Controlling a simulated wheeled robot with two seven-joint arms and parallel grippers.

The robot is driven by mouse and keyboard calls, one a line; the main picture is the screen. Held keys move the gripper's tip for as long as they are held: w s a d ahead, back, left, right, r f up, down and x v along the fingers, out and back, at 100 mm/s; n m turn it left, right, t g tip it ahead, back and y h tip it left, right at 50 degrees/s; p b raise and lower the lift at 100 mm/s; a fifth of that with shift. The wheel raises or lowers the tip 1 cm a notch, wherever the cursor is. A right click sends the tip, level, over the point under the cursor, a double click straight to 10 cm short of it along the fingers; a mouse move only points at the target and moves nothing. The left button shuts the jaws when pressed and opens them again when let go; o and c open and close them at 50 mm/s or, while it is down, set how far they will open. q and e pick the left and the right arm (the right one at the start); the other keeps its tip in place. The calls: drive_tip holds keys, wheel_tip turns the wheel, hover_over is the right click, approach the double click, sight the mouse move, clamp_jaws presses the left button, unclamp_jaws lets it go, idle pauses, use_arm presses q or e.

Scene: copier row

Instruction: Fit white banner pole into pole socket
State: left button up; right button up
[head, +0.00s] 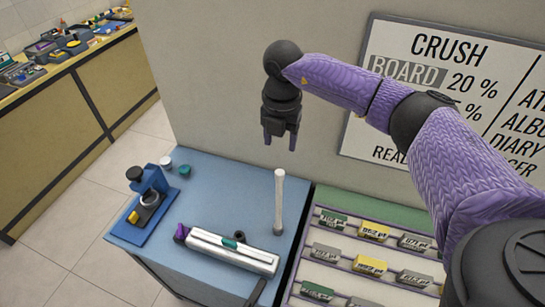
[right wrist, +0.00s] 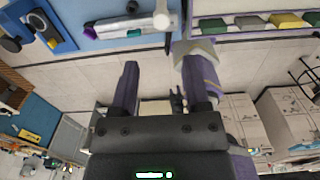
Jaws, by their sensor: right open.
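The white banner pole (head: 279,200) stands upright on the blue tabletop (head: 215,190), near its right edge. In the right wrist view its knobbed top (right wrist: 161,20) shows ahead of the fingers. I cannot tell whether its foot sits in a socket; no pole socket shows clearly. My right gripper (head: 280,140) hangs fingers down above the pole's top, apart from it. It is open and empty; its spread fingers (right wrist: 160,78) also show in the right wrist view.
A long white device (head: 225,250) with purple and green parts lies left of the pole's foot. A blue press (head: 148,197) and small caps (head: 185,170) stand farther left. A rack of labelled blocks (head: 370,265) adjoins on the right. A sign (head: 445,85) hangs behind my arm.

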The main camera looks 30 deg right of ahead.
sight(280, 172)
drive_tip(key=shift+s+d+f, duration=0.1)
drive_tip(key=shift+f, duration=0.1)
wheel_tip(280, 172, down, 10)
drive_tip(key=b, duration=0.8)
drive_tip(key=shift+r, duration=0.1)
use_arm(q)
wheel_tip(280, 172, down, 8)
drive_tip(key=s+a, duration=0.1)
drive_tip(key=a, duration=0.1)
drive_tip(key=shift+f, duration=0.15)
use_arm(e)
drive_tip(key=shift+r, duration=0.1)
clamp_jaws()
wheel_tip(280, 172, up, 8)
drive_tip(key=p, duration=0.6)
drive_tip(key=shift+f+p, duration=0.2)
drive_tip(key=shift+p, duration=0.2)
drive_tip(key=shift+f+b, duration=0.25)
drive_tip(key=shift+b, duration=0.05)
use_arm(q)
wheel_tip(280, 172, up, 6)
drive_tip(key=d, duration=0.1)
drive_tip(key=shift+w+d, duration=0.2)
drive_tip(key=shift+d, duration=0.1)
